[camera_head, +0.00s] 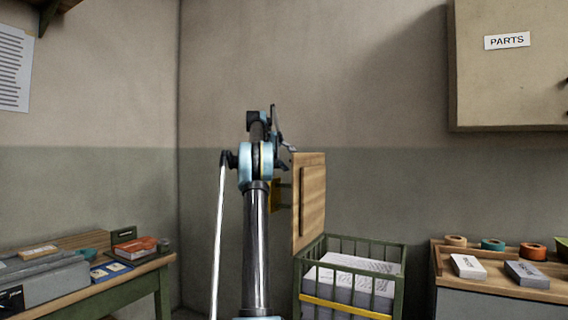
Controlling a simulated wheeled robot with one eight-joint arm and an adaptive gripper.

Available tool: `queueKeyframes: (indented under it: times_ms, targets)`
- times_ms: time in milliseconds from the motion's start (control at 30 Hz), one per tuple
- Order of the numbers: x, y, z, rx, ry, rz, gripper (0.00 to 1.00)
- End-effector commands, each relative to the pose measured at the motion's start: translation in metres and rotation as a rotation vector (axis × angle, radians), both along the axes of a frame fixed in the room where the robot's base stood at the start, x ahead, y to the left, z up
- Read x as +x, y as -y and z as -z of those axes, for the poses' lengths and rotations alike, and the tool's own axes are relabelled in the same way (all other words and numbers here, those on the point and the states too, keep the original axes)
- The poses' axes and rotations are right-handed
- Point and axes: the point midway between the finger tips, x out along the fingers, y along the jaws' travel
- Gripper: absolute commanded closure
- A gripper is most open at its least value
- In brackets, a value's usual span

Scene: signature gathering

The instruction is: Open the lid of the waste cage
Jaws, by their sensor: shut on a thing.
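The waste cage (402,281) is a green barred frame with a yellow strip along its front, standing right of my arm. Its wooden lid (314,205) stands upright at the cage's left side, with a darker batten on its face. The cage's top is uncovered, and white paper stacks (352,274) show inside. My gripper (287,144) is at the lid's top edge, shut on the lid; its fingers are small and dark here, and the exact contact is hard to see. My arm hides part of the lid's left side, where a yellow piece (275,196) shows.
A table (145,266) at left holds a grey box, books and small items. A bench (485,277) at right carries tape rolls and small boxes. A cabinet (510,85) marked PARTS hangs at upper right.

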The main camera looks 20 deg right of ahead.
Motion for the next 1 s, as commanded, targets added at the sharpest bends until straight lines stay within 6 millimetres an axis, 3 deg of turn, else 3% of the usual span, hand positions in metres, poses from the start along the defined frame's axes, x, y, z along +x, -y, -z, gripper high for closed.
queueKeyframes:
  times_ms: [67, 633, 667, 700, 967, 1000]
  targets:
    - [0.005, -0.002, 0.009, -0.002, -0.008, 0.005, 0.85]
    - [0.014, -0.018, 0.012, -0.021, -0.028, -0.012, 0.85]
    - [0.014, -0.018, 0.012, -0.021, -0.028, -0.012, 0.49]
    - [0.014, -0.018, 0.012, -0.021, -0.028, -0.013, 0.53]
    - [0.013, -0.018, 0.011, -0.022, -0.029, -0.013, 0.54]
    - [-0.002, -0.018, 0.001, -0.022, -0.016, -0.013, 0.54]
